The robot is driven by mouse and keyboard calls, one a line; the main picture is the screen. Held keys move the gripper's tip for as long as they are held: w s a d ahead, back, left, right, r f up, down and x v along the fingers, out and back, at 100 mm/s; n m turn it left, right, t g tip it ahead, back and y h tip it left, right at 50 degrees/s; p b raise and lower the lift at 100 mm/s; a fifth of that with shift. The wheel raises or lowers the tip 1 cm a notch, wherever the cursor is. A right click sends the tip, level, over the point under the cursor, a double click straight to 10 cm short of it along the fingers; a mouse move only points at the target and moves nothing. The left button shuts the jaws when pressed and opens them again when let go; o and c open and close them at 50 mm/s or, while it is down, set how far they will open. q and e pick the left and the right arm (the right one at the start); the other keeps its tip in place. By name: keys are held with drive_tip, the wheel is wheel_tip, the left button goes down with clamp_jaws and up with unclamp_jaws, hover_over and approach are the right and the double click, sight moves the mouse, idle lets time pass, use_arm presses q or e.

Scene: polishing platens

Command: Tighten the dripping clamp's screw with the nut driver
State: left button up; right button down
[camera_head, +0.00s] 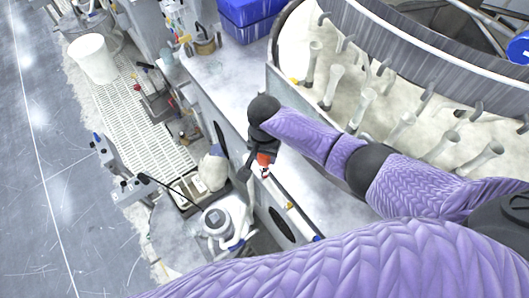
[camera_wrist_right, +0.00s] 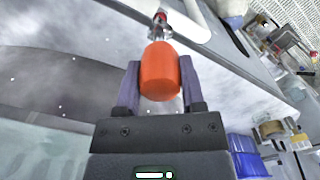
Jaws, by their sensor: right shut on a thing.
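The nut driver, with an orange handle (camera_wrist_right: 160,70), is in my right gripper (camera_wrist_right: 159,88). Its fingers press on both sides of the handle. The driver's metal shaft (camera_wrist_right: 161,28) points away from the gripper, toward the top of the right wrist view. In the head view the right gripper (camera_head: 258,168) is over the bench front, with the orange handle (camera_head: 264,158) showing beside it. A pale pipe (camera_head: 287,203) runs along the bench side just below. I cannot make out the clamp, its screw or any drip. My left gripper does not show.
A large round basin (camera_head: 445,80) with upright pale pegs fills the upper right. Blue bins (camera_head: 248,15) stand at the back. A white canister (camera_head: 216,222) with a hose stands left of the bench. A white bucket (camera_head: 93,58) and floor grating (camera_head: 125,105) lie farther left.

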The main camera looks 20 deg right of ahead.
drive_tip(key=shift+r+p, duration=0.1)
drive_tip(key=shift+p, duration=0.2)
drive_tip(key=shift+f+b, duration=1.05)
drive_tip(key=shift+f, duration=0.3)
drive_tip(key=shift+c, duration=0.5)
unclamp_jaws()
wheel_tip(320, 180, up, 10)
drive_tip(key=p, duration=0.3)
drive_tip(key=shift+c, duration=0.2)
